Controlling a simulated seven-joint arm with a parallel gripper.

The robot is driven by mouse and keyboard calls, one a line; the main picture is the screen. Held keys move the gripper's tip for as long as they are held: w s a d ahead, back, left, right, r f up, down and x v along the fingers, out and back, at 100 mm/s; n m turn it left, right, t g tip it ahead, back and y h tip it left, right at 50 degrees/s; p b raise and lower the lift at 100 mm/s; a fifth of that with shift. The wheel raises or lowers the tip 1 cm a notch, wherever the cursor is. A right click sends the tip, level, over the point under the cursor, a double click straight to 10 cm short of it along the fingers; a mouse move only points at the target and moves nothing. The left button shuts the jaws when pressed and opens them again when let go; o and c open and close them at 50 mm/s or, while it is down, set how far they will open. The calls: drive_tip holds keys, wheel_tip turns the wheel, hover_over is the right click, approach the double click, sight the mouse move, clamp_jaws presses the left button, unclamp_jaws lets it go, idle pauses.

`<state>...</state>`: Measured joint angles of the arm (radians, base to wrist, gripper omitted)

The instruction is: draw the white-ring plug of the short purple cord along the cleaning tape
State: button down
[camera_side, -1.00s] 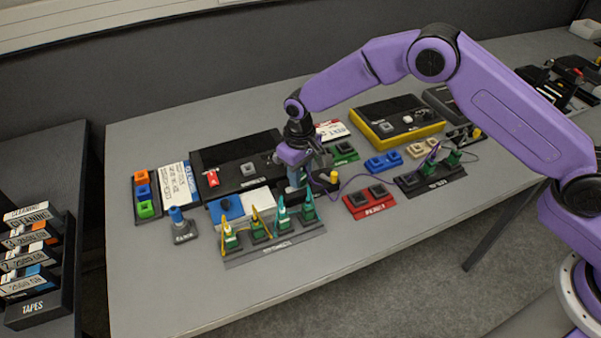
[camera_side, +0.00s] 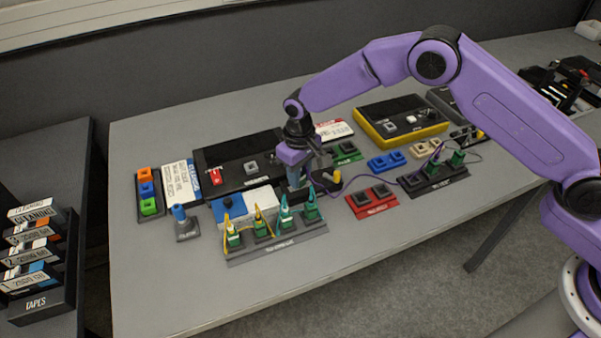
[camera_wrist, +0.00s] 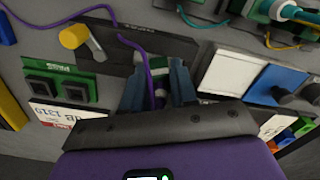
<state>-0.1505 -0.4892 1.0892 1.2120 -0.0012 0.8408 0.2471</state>
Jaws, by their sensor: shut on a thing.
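My gripper (camera_wrist: 157,88) is shut on the plug of the purple cord (camera_wrist: 149,62), which runs up and away from between the fingers. Green and a pale ring on the plug (camera_wrist: 160,96) show between the fingers. In the side view my gripper (camera_side: 297,182) points down behind the row of green plugs, beside a dark block with a yellow knob (camera_side: 334,176). That knob also shows in the wrist view (camera_wrist: 74,36), on a dark strip (camera_wrist: 150,42) next to the fingers.
A rack of several green plugs (camera_side: 275,247) stands in front of my gripper. A blue-and-white pad (camera_side: 245,203) lies to its left, and a red twin-socket block (camera_side: 371,200) to its right. A dark cord base (camera_side: 435,180) sits farther right. The table's front left is clear.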

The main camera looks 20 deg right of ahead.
drive_tip(key=shift+a+f, duration=0.1)
drive_tip(key=shift+a, duration=0.75)
idle(1.0)
drive_tip(key=shift+d, duration=2)
idle(2.1)
drive_tip(key=shift+r, duration=0.2)
drive_tip(key=shift+r, duration=2.65)
